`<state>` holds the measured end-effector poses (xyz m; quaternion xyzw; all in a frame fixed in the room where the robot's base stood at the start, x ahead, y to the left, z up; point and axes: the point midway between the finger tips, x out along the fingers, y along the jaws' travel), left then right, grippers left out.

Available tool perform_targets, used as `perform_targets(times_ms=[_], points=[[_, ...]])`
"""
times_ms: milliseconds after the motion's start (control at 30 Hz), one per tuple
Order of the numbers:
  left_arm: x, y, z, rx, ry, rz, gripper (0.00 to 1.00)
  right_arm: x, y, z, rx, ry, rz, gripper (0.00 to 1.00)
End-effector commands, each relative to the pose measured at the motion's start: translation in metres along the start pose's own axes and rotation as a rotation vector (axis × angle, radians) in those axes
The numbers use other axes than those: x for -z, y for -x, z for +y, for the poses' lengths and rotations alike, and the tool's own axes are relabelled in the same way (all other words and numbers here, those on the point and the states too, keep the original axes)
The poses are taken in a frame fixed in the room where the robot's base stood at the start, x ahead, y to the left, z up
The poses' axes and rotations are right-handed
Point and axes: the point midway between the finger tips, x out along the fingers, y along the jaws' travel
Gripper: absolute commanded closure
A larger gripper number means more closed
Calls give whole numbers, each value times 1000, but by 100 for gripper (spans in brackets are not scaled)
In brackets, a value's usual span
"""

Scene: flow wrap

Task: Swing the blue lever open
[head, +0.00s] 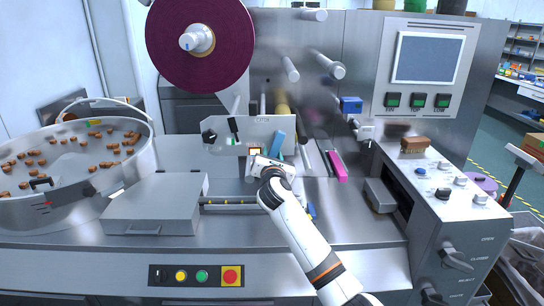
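The blue lever (277,144) stands tilted in front of the grey upright panel (222,141) in the middle of the machine, its top leaning to the right. My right arm reaches in from the lower right, and my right gripper (256,163) is just left of the lever's lower end. I cannot tell whether it touches the lever. The gripper's fingers are small and partly hidden by my wrist, so their opening is unclear. My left gripper is out of view.
A dark red film roll (220,62) hangs above left. A round bowl of brown pieces (62,190) and a flat metal cover (152,215) lie left. A pink bar (337,166) and a brown-topped brush (414,145) are right. A button panel (203,276) is at the front.

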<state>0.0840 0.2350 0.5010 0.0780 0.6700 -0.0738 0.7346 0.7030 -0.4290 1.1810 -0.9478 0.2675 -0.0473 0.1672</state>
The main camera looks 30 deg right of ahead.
Motion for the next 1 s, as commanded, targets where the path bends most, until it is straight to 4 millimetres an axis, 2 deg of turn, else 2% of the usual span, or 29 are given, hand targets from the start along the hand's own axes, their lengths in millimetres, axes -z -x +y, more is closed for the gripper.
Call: perform_targets(times_ms=[33,200,667,1000], points=[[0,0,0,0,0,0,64,0,0,0,0,0,0,74],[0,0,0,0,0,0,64,0,0,0,0,0,0,100],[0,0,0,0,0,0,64,0,0,-4,0,-63,-1,100],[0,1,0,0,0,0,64,2,0,-19,1,-319,-2,100]])
